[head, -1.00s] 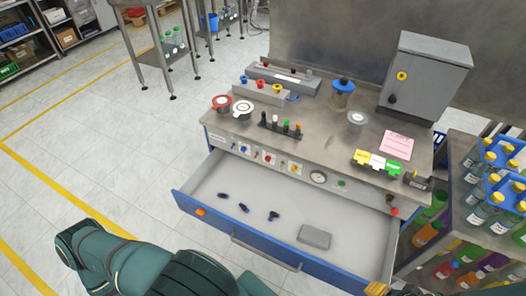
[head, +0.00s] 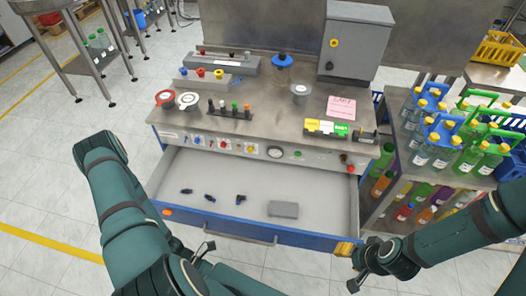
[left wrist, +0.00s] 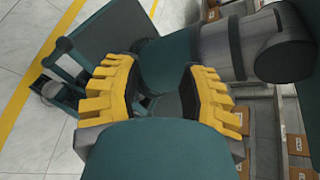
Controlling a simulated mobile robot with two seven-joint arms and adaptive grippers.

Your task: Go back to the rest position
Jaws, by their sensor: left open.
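My left gripper (left wrist: 163,100) shows in the left wrist view with its two yellow ridged fingers spread apart. No object shows between them; behind them are parts of my own body. In the head view my left arm (head: 130,215) is bent at the lower left, and its gripper is not visible. My right arm (head: 455,236) comes in from the right. A yellow ridged piece, apparently my right gripper (head: 345,248), is by the front right corner of the open drawer (head: 335,205). Its jaws are too small to judge.
The drawer holds several small dark parts (head: 211,196) and a grey block (head: 284,209). The workbench (head: 265,115) carries jars, caps and a grey cabinet (head: 354,42). Bottles in blue carriers (head: 437,137) crowd the rack at right.

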